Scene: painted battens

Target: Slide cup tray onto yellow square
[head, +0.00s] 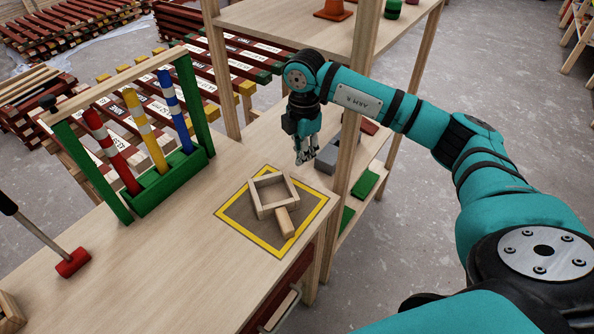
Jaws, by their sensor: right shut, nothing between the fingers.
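A small square wooden tray (285,223) with raised walls and a short block handle, which I take for the cup tray, lies on the square with the yellow border (240,213). My right gripper (304,160) points down just beyond the tray's far right corner, shut and empty. It looks apart from the tray. My left gripper is not in view.
A green wooden rack (165,185) with red, yellow and blue striped battens stands at the left. A red mallet (72,262) lies near the left edge. A shelf post (352,150) rises close to my right gripper. Bare tabletop lies left of the square.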

